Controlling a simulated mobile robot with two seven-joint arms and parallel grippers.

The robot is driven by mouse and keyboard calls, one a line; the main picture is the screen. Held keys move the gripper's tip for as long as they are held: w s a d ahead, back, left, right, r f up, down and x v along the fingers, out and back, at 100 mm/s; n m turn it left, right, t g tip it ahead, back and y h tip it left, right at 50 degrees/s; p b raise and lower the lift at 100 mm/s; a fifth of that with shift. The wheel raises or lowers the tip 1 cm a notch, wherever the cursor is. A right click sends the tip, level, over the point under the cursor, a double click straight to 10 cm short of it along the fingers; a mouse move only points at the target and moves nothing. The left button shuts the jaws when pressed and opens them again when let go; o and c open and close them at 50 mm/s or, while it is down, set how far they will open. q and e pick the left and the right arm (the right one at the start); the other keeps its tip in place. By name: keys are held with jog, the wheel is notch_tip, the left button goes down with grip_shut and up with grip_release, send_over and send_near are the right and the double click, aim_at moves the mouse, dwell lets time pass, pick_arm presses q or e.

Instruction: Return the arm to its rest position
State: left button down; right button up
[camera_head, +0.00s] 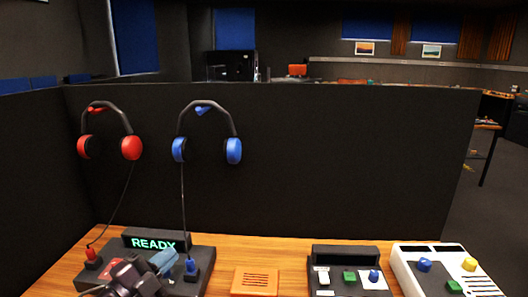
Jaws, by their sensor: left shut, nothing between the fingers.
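My left gripper (134,277) is low at the left, dark and shut, with nothing seen between its fingers. It is over the front of a black console (203,255) with a green lit READY display (153,243), hiding part of its top. A pale blue piece (163,261) shows just right of the gripper, and I cannot tell what it is or whether they touch. A red plug (92,258) and a blue plug (191,267) stand at the console's sides. My right gripper is not in view.
Red headphones (131,148) and blue headphones (233,151) hang on the dark partition (320,160), their cords running down to the plugs. An orange slotted box (255,281), a black button panel (346,257) and a white button panel (411,267) stand on the wooden desk (290,247).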

pick_arm(q)
jog(key=s+a+f+n+g+y+p, duration=0.1)
jog(key=s+a+f+n+y, duration=0.3)
jog(key=f+n, duration=0.35)
jog(key=s+a+f+n+g+y+p, duration=0.1)
jog(key=s+a+f+n+y, duration=0.1)
jog(key=s+f+n+y, duration=0.5)
jog(key=s+a+f+n+g, duration=0.1)
jog(key=s+f+n, duration=0.1)
jog(key=s+f, duration=0.4)
jog(key=s+f+n+g, duration=0.2)
jog(key=s+f, duration=0.4)
jog(key=s, duration=0.4)
jog(key=shift+a+g+p, duration=0.3)
jog(key=shift+a+p, duration=0.05)
jog(key=shift+p, duration=0.05)
jog(key=shift+s, duration=0.1)
